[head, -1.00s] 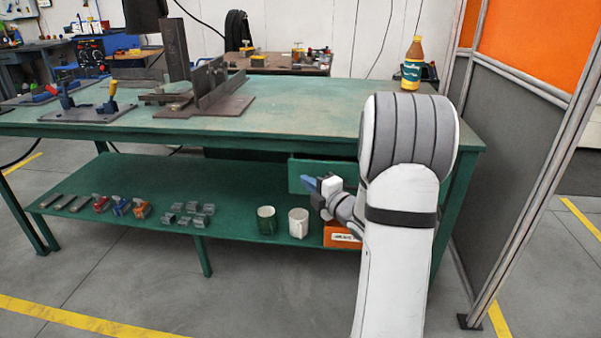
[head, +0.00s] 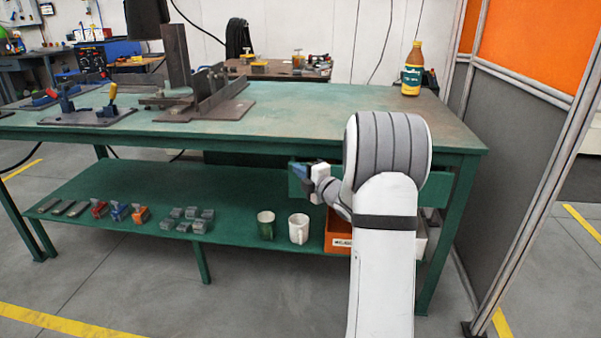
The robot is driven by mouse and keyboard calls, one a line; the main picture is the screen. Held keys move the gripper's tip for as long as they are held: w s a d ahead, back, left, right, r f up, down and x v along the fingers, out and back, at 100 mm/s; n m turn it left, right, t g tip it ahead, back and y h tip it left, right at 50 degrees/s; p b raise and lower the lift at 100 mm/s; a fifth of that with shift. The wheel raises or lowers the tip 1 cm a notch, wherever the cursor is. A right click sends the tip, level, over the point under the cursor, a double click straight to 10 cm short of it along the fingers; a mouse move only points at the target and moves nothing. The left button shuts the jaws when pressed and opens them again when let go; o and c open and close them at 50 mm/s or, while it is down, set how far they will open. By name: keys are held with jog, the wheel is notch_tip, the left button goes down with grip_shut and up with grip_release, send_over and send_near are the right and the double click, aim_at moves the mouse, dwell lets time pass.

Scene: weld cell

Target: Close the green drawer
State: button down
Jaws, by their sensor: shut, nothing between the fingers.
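The green drawer (head: 434,190) sits under the right part of the green workbench top. Its front shows on both sides of my arm, and my arm hides the middle. I cannot tell how far out it stands. My gripper (head: 302,172), with blue-grey fingers, is shut and empty. It is in front of the left end of the drawer front in the picture. I cannot tell whether it touches the drawer.
The green workbench (head: 300,118) carries fixtures and a bottle (head: 412,68). A partition (head: 515,120) stands at the right.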

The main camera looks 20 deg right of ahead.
jog(key=w+d, duration=0.2)
jog(key=w, duration=0.1)
jog(key=shift+w+f, duration=0.1)
jog(key=shift+d+r, duration=0.1)
jog(key=shift+r, duration=0.25)
